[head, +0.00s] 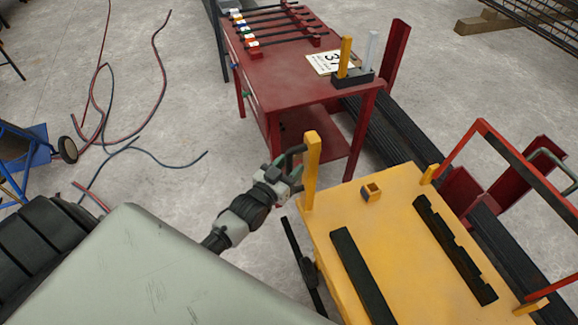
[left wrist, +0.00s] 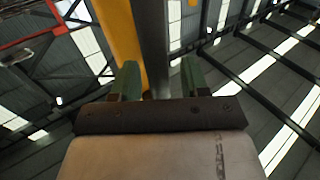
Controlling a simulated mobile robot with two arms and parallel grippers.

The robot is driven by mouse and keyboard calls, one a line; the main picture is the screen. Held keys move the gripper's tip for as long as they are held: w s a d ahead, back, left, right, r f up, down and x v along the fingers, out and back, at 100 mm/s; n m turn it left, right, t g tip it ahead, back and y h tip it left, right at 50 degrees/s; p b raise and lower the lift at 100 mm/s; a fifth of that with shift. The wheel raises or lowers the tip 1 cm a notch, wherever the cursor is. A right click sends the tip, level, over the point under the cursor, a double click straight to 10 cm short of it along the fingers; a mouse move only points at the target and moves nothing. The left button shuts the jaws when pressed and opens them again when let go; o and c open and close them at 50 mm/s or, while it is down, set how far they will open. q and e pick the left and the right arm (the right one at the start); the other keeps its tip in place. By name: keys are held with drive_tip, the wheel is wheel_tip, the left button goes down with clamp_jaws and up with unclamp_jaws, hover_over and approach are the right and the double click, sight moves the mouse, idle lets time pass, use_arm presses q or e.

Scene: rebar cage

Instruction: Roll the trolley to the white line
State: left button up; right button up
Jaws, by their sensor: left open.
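The yellow trolley (head: 395,235) is at the lower right in the head view, its flat deck carrying two black strips and a small yellow socket. A yellow post (head: 311,165) stands at its far left corner. My left gripper (head: 291,174) is just left of this post, near a dark curved bar (head: 293,150). In the left wrist view, the open green-padded fingers (left wrist: 157,82) have a grey bar (left wrist: 153,45) between them, with the yellow post (left wrist: 120,40) beside it. I cannot tell whether the fingers touch the bar. No white line shows. My right gripper is not in view.
A red workbench (head: 290,75) with rods and a number card stands beyond the trolley. Long dark bars (head: 395,135) lie behind it. A red frame (head: 520,165) rises at the deck's right side. Hoses (head: 105,100) lie on the open floor at left.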

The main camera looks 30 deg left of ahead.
use_arm(q)
drive_tip(key=s+a+b, duration=0.1)
drive_tip(key=s, duration=0.9)
drive_tip(key=shift+s+a, duration=0.15)
drive_tip(key=shift+s, duration=0.2)
